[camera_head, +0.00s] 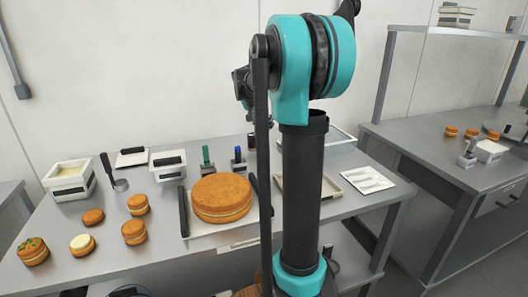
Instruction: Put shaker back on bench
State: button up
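The steel bench (164,228) stands in front of me with baked rounds and containers on it. I cannot pick out a shaker for certain. A small dark upright object (251,141) stands at the back of the bench, partly behind my arm, too small to identify. A green-topped item (206,158) and a blue-topped item (239,160) stand behind the large cake. My arm rises through the middle of the view and hides part of the bench. My gripper cannot be made out, nor anything it may hold.
A large layered cake (222,194) sits on a tray at the middle. Small rounds (134,232) and white tubs (68,182) stand at left. A shallow tray (332,192) and a printed sheet (365,179) lie at right. Another bench (425,150) with a shelf stands farther right.

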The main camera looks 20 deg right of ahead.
notch_tip(320, 180, down, 12)
jog(key=shift+a+r, duration=0.1)
dwell(0.4)
jog(key=o, duration=1.2)
jog(key=shift+o, duration=0.2)
jog(key=v, duration=1.2)
